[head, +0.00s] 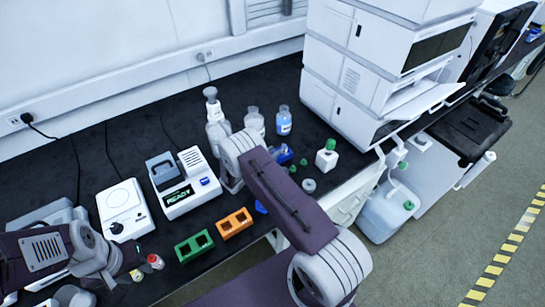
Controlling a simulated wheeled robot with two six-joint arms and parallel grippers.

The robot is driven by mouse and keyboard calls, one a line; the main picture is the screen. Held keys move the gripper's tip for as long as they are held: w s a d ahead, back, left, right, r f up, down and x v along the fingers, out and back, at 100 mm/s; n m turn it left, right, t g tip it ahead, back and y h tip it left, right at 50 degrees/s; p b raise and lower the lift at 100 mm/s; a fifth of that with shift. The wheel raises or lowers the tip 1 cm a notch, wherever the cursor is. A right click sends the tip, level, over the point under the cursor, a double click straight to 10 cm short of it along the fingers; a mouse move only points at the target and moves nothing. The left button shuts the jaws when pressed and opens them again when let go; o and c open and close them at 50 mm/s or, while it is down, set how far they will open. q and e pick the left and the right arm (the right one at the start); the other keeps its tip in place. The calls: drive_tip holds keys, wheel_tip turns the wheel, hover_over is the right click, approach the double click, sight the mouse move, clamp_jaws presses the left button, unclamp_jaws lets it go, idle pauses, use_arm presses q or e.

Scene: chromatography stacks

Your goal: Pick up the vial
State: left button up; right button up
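Two small capped vials stand close together on the black bench at the lower left: a red-capped vial (155,262) and a yellow-capped vial (137,275). I cannot tell which one the task means. My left gripper (119,268) is just left of them, at the end of the arm coming in from the left. Its fingers are dark and small in the picture, so I cannot see whether they are open or touch a vial. My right arm crosses the middle of the view, and its gripper is hidden behind the arm links.
A green block (194,247) and an orange block (233,223) with square holes lie right of the vials. A white device reading READY (187,198) and a white plate device (124,209) stand behind. Bottles (284,121) and a chromatography stack (362,80) are further back.

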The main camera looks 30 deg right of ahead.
clamp_jaws()
drive_tip(key=shift+r, duration=0.4)
drive_tip(key=s+d+r, duration=0.6)
drive_tip(key=s+r, duration=0.3)
drive_tip(key=r, duration=0.1)
drive_tip(key=shift+s+d, duration=0.25)
drive_tip(key=shift+s, duration=0.1)
drive_tip(key=shift+r, duration=0.1)
